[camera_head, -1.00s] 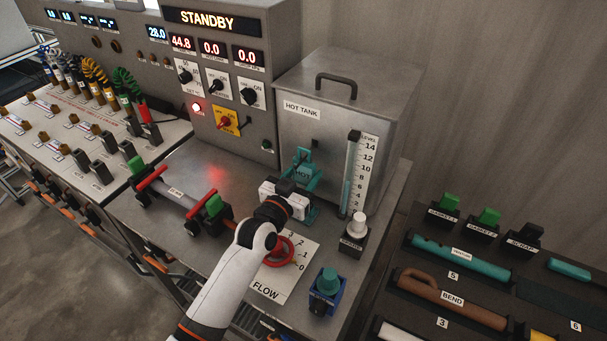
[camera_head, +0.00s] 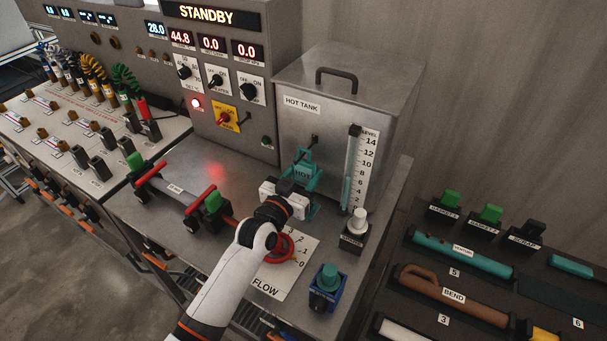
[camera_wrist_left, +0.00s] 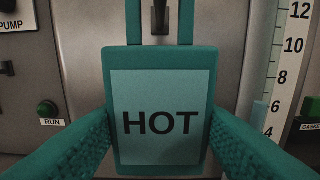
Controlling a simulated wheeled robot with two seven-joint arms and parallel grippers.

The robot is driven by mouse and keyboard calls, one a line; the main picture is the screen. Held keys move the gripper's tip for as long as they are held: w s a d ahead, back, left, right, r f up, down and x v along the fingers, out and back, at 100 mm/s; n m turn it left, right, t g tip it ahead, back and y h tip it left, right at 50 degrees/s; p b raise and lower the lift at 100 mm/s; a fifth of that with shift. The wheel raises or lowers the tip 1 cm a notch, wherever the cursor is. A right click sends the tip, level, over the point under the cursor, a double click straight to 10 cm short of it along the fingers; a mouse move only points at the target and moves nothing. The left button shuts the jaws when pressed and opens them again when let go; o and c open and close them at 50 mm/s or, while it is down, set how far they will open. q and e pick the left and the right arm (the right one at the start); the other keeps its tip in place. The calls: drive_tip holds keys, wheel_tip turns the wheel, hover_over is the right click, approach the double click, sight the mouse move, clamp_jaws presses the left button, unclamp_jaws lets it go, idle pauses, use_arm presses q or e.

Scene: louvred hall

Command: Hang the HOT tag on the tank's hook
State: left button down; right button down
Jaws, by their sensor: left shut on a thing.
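The HOT tag (camera_head: 302,173) is a teal plate with a paler face and a loop on top. My left gripper (camera_wrist_left: 160,118) is shut on it, one teal finger at each side edge. In the left wrist view the tag (camera_wrist_left: 160,88) is upright and faces me. The dark hook (camera_wrist_left: 160,16) on the tank shows between the two uprights of the loop. The loop's top is out of that view. In the head view the hook (camera_head: 314,140) is by the loop's top; I cannot tell whether it passes through. The hot tank (camera_head: 300,125) is a grey metal box.
A level gauge (camera_head: 354,170) is right of the tag, with a white-knobbed block (camera_head: 355,230) below it. A red flow wheel (camera_head: 281,248) lies near my left forearm. A pipe with red handles (camera_head: 178,191) is left. A blue valve block (camera_head: 325,290) stands at the front.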

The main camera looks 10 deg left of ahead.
use_arm(q)
drive_tip(key=c, duration=0.6)
unclamp_jaws()
drive_tip(key=shift+o, duration=0.2)
drive_tip(key=shift+s+a+r+p, duration=0.1)
drive_tip(key=shift+s+a+p, duration=0.15)
drive_tip(key=shift+s+p, duration=0.3)
drive_tip(key=p+v, duration=0.2)
drive_tip(key=v, duration=0.3)
drive_tip(key=shift+s+a, duration=0.15)
drive_tip(key=shift+s, duration=0.25)
